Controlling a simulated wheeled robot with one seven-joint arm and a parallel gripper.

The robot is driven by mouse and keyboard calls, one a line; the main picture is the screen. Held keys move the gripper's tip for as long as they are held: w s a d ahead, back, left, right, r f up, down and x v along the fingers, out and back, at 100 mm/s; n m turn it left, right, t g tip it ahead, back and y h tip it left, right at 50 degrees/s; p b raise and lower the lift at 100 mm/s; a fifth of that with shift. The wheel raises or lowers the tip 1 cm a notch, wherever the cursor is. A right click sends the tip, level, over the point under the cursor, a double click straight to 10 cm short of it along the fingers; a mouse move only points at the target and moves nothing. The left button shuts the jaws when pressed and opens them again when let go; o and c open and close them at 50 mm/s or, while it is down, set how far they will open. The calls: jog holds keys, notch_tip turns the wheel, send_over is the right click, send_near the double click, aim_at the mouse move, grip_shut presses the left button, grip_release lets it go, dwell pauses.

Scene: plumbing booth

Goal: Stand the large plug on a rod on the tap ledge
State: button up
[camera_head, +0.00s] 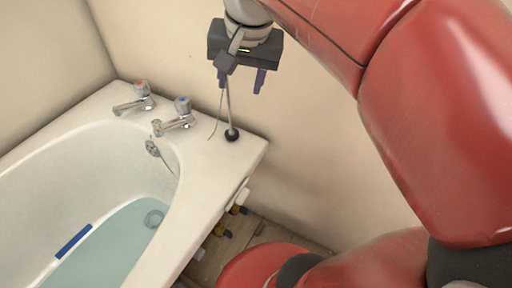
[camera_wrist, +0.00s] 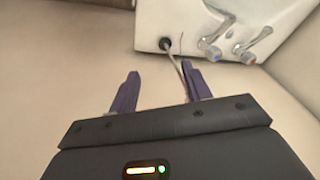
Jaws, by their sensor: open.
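The large plug (camera_head: 232,134) is a black disc with a thin pale rod (camera_head: 229,105) rising from it. It sits on the white tap ledge (camera_head: 205,150), near the wall and right of the taps, with the rod roughly upright. In the wrist view the plug (camera_wrist: 165,44) is at the top middle, and its rod runs toward the right finger. My gripper (camera_head: 241,85) is above the plug, close to the rod's upper end. Its purple fingers are apart and nothing shows between them in the wrist view (camera_wrist: 160,72). The rod's top is hidden near the gripper.
A red-topped tap (camera_head: 140,98) and a blue-topped tap (camera_head: 175,120) stand left of the plug. The bath holds water (camera_head: 118,245) and a blue bar (camera_head: 73,243). Walls lie close behind the ledge. Pipes with yellow fittings (camera_head: 238,209) are below the bath's right end.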

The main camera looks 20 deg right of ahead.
jog(key=s+a+f+n+t, duration=0.1)
jog(key=s+f+n, duration=0.4)
jog(key=s+f, duration=0.5)
notch_tip(320, 180, down, 2)
jog(key=shift+a+f+n+t, duration=0.15)
jog(key=shift+n+t, duration=0.25)
jog(key=shift+t, duration=0.2)
jog(key=shift+s, duration=0.1)
